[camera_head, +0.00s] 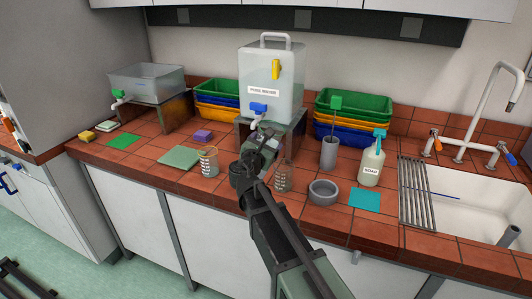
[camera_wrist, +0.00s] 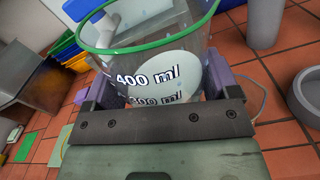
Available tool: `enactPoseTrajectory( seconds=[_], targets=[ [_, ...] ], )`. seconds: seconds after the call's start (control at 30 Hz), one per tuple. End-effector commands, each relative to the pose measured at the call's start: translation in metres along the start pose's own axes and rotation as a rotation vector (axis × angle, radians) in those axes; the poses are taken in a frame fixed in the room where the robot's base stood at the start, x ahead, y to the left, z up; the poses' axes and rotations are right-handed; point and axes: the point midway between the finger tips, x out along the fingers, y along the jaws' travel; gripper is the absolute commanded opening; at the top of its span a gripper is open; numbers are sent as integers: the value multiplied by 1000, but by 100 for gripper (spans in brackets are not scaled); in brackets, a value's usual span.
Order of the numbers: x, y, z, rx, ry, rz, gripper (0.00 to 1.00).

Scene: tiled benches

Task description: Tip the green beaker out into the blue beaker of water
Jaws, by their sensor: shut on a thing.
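The green-rimmed beaker (camera_wrist: 150,45) fills the middle of the wrist view. It is clear, with white 400 ml print, and a pale oval shows through its wall. My gripper (camera_wrist: 162,88) is shut on it, one purple-grey finger on each side. In the head view my gripper (camera_head: 266,146) is in front of the water tank. A clear marked beaker (camera_head: 284,178) shows just right of it, partly hidden by my arm; I cannot tell its rim colour. Another clear marked beaker (camera_head: 209,163) stands upright on the bench to the left. No blue rim or water can be made out.
The water tank (camera_head: 270,75) stands on a block behind my gripper. A grey bowl (camera_head: 323,192), grey cylinder (camera_head: 329,153) and soap bottle (camera_head: 371,165) are to the right, before the sink (camera_head: 470,200). A pale green mat (camera_head: 179,158) lies left of the left beaker. Stacked trays (camera_head: 352,105) line the back.

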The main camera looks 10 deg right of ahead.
Motion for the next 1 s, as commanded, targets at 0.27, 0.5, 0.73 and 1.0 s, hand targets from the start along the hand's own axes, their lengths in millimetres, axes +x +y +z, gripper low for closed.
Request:
enactPoseTrajectory(
  seconds=[0.27,0.5,0.73,1.0],
  targets=[
    [-1,-2,0,-1,-1,0,43],
    [-1,4,2,83,0,1,43],
    [-1,8,2,226,0,1,43],
    [0,14,1,431,0,1,43]
  ],
)
